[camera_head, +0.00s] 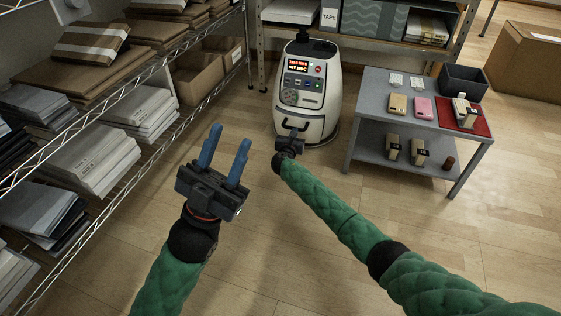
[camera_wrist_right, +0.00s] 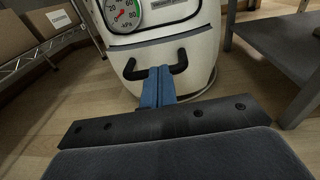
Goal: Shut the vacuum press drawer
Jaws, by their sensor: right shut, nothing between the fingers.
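The vacuum press (camera_head: 308,85) is a rounded white machine with a lit red display and a round gauge, standing on the floor at the back middle. Its drawer front (camera_wrist_right: 195,70) is at the lower part, with a black bar handle (camera_wrist_right: 130,70). I cannot tell whether the drawer stands out from the body. My right gripper (camera_wrist_right: 160,72) is shut and empty, its blue fingertips overlapping the middle of the handle; contact is unclear. My left gripper (camera_head: 229,137) is open and empty, in the air in front of and left of the press.
A grey two-tier table (camera_head: 375,100) stands close to the right of the press, with phone-like items, a red mat (camera_head: 480,117) and a dark bin (camera_head: 463,82). Wire shelves (camera_head: 150,135) with boxes and packets line the left. The floor in front is clear.

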